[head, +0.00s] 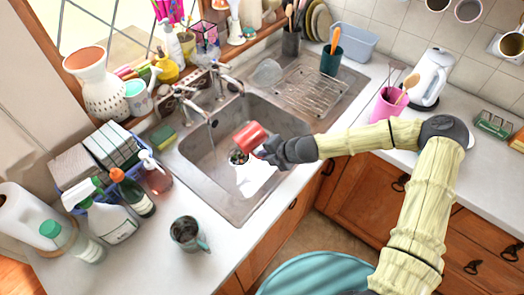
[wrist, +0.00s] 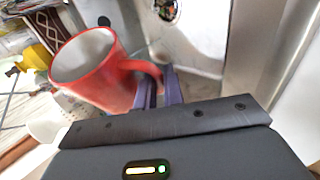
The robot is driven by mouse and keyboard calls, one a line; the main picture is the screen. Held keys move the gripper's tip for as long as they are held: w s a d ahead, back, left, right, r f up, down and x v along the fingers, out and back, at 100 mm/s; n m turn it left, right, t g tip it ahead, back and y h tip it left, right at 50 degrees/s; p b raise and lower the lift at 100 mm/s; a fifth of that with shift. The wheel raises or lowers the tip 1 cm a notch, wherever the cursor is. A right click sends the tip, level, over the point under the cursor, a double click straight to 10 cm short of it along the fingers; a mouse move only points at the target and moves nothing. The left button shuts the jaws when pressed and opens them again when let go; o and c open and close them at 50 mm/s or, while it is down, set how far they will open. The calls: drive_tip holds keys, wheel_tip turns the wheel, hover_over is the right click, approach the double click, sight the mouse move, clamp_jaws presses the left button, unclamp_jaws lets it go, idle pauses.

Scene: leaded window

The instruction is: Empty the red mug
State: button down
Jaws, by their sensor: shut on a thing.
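The red mug (head: 250,136) is tilted over the sink basin (head: 215,160) in the head view. My gripper (head: 266,148) is at its right side, and the mug is clear of the basin floor. In the wrist view my gripper (wrist: 160,80) has its purple fingers closed on the handle of the red mug (wrist: 110,88). The mug's pale inside shows there, with no liquid that I can make out. Its lowest inner part is hidden.
A white shape (head: 257,176) and a small dark round thing (head: 238,157) show in the basin below the mug. The tap (head: 222,78) stands behind. A grey mug (head: 186,232) is on the front counter, near several bottles. A ribbed drainer (head: 305,90) lies right of the basin.

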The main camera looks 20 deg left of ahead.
drive_tip(key=shift+s+a+f+b, duration=0.1)
drive_tip(key=shift+s+f+b, duration=0.15)
drive_tip(key=shift+b, duration=0.45)
drive_tip(key=shift+s+a+f+t+b, duration=0.15)
drive_tip(key=shift+t+b, duration=0.15)
drive_tip(key=shift+b, duration=0.45)
drive_tip(key=shift+h+b, duration=0.3)
drive_tip(key=shift+b, duration=0.05)
drive_tip(key=n+t+h+b, duration=0.1)
drive_tip(key=b, duration=0.2)
drive_tip(key=shift+s, duration=0.15)
drive_tip(key=f+n+t+h+b, duration=0.1)
drive_tip(key=b, duration=0.4)
drive_tip(key=shift+s, duration=0.15)
drive_tip(key=t+b, duration=0.1)
drive_tip(key=b, duration=0.2)
drive_tip(key=shift+d+r+h, duration=0.2)
drive_tip(key=shift+h, duration=0.1)
drive_tip(key=s+n+t+h+b, duration=0.1)
drive_tip(key=t+b, duration=0.1)
drive_tip(key=b, duration=0.4)
drive_tip(key=s+a+n+t+h+b, duration=0.1)
drive_tip(key=t+b, duration=0.1)
drive_tip(key=b, duration=0.3)
drive_tip(key=s+a+n+t+h+b, duration=0.1)
drive_tip(key=s+t+b, duration=0.1)
drive_tip(key=b, duration=0.4)
drive_tip(key=shift+s+a+r+n+t+b, duration=0.1)
drive_tip(key=shift+r+n+t+b, duration=0.1)
drive_tip(key=shift+n+t+b, duration=0.15)
